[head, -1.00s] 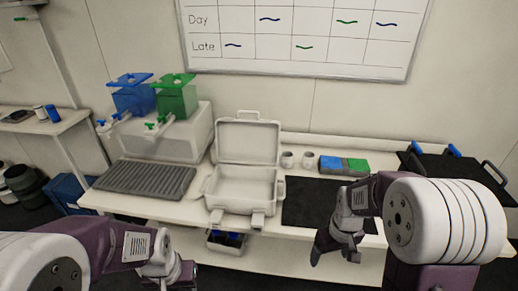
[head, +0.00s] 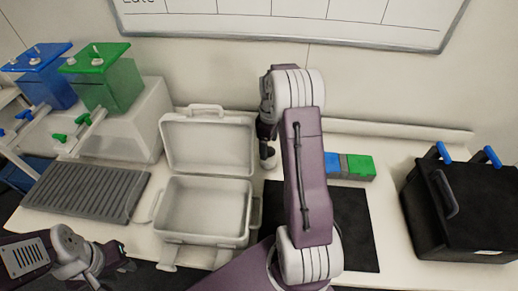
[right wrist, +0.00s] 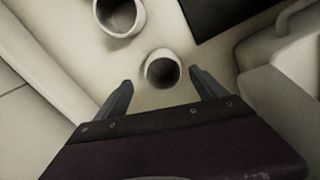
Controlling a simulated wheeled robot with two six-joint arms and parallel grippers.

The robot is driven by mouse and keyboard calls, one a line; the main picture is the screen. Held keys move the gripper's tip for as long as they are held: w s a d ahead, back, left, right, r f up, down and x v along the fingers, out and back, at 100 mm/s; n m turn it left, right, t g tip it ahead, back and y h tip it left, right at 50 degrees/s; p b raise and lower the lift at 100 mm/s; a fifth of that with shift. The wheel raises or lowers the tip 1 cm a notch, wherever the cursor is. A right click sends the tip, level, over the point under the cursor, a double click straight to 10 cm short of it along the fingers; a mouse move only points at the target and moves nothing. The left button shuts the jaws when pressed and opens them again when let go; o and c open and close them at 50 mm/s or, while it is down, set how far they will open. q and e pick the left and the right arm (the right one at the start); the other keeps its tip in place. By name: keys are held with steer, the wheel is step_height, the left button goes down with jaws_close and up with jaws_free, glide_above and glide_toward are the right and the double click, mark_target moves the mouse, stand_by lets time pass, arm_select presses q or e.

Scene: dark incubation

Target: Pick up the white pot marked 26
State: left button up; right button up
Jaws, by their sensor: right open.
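Two white pots show in the right wrist view, open at the top. One pot (right wrist: 161,84) stands between the fingertips of my open right gripper (right wrist: 161,78), with space on both sides. The other pot (right wrist: 138,24) is just beyond it, cut by the top edge. No number is readable on either, so I cannot tell which is marked 26.
An open white case (head: 203,238) stands left of my right arm. A dark mat (head: 352,235) and a blue and green block (head: 358,167) lie to its right. A black box (head: 470,205) is far right. A ribbed grey tray (head: 85,192) and blue and green tanks (head: 105,80) are left.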

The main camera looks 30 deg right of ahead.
steer(key=shift+s+a, duration=0.25)
steer(key=shift+s, duration=0.1)
steer(key=shift+s+f, duration=0.1)
steer(key=shift+f, duration=0.5)
steer(key=shift+w+d+f, duration=0.1)
steer(key=shift+w+f, duration=0.1)
steer(key=shift+f, duration=2.8)
steer(key=c, duration=1.5)
